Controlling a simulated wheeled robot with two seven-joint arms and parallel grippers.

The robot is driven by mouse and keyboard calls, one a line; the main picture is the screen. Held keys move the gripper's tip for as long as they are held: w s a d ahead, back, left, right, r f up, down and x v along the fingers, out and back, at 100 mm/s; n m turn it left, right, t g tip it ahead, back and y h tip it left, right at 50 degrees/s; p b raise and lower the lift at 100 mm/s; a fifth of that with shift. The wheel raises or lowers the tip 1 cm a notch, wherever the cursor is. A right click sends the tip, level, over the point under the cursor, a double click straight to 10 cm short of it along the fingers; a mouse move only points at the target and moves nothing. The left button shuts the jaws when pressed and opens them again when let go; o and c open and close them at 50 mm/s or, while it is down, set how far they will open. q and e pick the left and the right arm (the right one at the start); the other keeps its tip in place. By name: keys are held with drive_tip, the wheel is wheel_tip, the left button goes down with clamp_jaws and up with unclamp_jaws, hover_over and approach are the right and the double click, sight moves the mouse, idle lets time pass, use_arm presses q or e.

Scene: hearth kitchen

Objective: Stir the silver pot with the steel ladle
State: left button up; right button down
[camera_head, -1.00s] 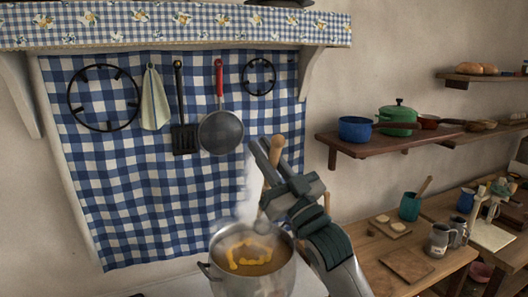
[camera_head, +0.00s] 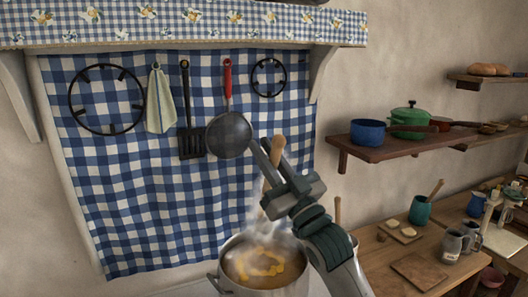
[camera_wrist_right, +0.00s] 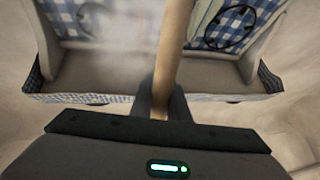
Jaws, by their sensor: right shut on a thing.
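The silver pot (camera_head: 238,291) stands at the bottom centre of the head view, full of brown broth with a ring of yellow pieces. Steam rises from it. My right gripper (camera_head: 268,160) is above the pot, shut on the wooden handle of the steel ladle (camera_head: 278,147). The handle stands nearly upright, and it also shows between the fingers in the right wrist view (camera_wrist_right: 172,60). The ladle's lower end is over or in the pot's opening; steam blurs it, so I cannot tell whether it touches the broth. My left gripper is out of view.
A black spatula (camera_head: 191,140) and a red-handled pan (camera_head: 229,137) hang on the checked cloth behind. A wall shelf (camera_head: 378,151) with blue and green pots is at right. Below it, a wooden counter (camera_head: 376,265) holds mugs, a board and a teal cup.

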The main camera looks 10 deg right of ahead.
drive_tip(key=shift+f, duration=0.15)
drive_tip(key=shift+s+d+f+b, duration=0.1)
drive_tip(key=shift+s+f+b, duration=0.15)
drive_tip(key=shift+f+b, duration=0.25)
drive_tip(key=shift+s+f+b, duration=0.25)
drive_tip(key=shift+f+b, duration=0.15)
drive_tip(key=shift+f, duration=0.1)
drive_tip(key=shift+w+f+b, duration=0.15)
drive_tip(key=shift+f+b, duration=1.1)
drive_tip(key=shift+f, duration=0.45)
drive_tip(key=shift+w+f+b, duration=0.2)
drive_tip(key=shift+f+b, duration=1.05)
drive_tip(key=shift+f, duration=0.5)
drive_tip(key=shift+w+f+b, duration=0.15)
drive_tip(key=shift+f+b, duration=1.1)
drive_tip(key=shift+f, duration=0.45)
drive_tip(key=shift+w, duration=0.1)
